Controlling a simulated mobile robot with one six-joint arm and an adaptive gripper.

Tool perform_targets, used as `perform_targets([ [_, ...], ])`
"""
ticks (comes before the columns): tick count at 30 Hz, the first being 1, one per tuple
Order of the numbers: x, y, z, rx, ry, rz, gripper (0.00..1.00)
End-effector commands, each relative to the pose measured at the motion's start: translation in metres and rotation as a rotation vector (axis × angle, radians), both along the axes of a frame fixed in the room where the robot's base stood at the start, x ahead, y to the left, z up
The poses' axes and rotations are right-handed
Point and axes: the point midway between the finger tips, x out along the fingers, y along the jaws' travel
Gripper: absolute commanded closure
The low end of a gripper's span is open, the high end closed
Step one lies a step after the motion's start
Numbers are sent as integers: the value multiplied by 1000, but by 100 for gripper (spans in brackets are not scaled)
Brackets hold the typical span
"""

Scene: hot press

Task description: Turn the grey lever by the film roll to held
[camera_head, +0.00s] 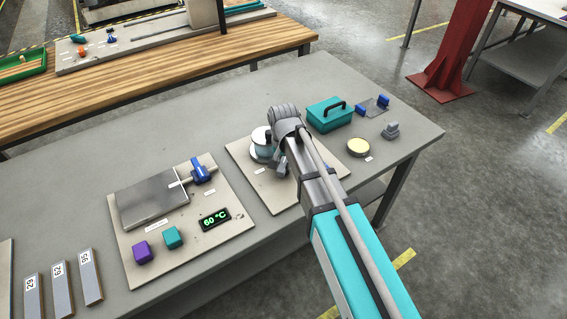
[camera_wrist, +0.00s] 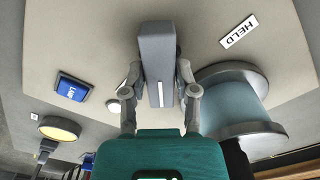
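The grey lever (camera_wrist: 157,55) is a block standing up from a beige panel, in the upper middle of the wrist view. The film roll (camera_wrist: 238,98), a pale blue cylinder between grey flanges, is just right of it. It also shows in the head view (camera_head: 261,150), left of my wrist. A white HELD label (camera_wrist: 239,31) lies on the panel, up and right of the lever. My gripper (camera_wrist: 158,70) has one finger on each side of the lever and appears closed onto it.
A blue labelled plate (camera_wrist: 72,90) and a round yellow-topped part (camera_wrist: 60,128) are to the left in the wrist view. A teal box (camera_head: 329,114) stands behind my wrist. The 60 °C press panel (camera_head: 235,227) is to the left.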

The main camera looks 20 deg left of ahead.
Motion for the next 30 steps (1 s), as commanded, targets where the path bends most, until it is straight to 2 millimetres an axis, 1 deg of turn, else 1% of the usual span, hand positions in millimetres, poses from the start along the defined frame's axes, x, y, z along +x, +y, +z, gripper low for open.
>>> perform_targets([
  [1, 0, 0, 0, 0, 0, 0, 80],
  [4, 0, 0, 0, 0, 0, 0, 99],
  [5, 0, 0, 0, 0, 0, 0, 100],
  [17, 0, 0, 0, 0, 0, 39, 100],
  [23, 0, 1, 0, 1, 0, 129, 100],
  [30, -1, 2, 0, 1, 0, 309, 100],
])
